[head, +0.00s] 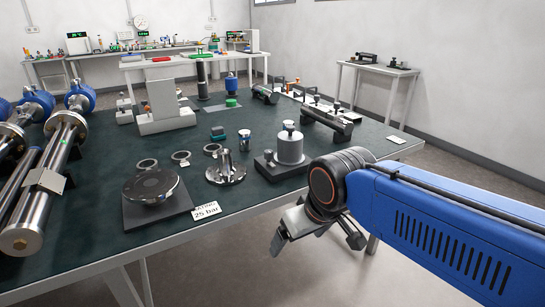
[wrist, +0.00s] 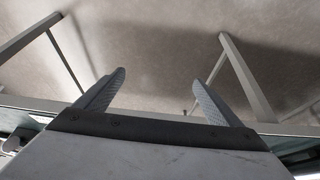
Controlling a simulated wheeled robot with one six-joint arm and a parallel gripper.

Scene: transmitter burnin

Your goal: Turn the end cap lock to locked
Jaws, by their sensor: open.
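My gripper (head: 316,240) hangs off the near right edge of the dark green bench top in the head view, below and in front of it. In the wrist view its two fingers (wrist: 157,80) are spread, with nothing between them but floor beyond. I cannot tell for sure which part is the end cap lock. A silver cylinder with a knob on top (head: 290,150) stands on a dark base, just behind and left of my gripper. A dark round disc (head: 150,187) lies on a black plate at the front left. Any lock marking is too small to read.
A flanged metal fitting (head: 225,172) stands between disc and cylinder, with rings (head: 181,156) behind. A "25 bar" card (head: 206,211) lies at the front edge. Blue-ended steel transmitters (head: 47,180) fill the left. A dark tube on a stand (head: 326,124) lies at the right.

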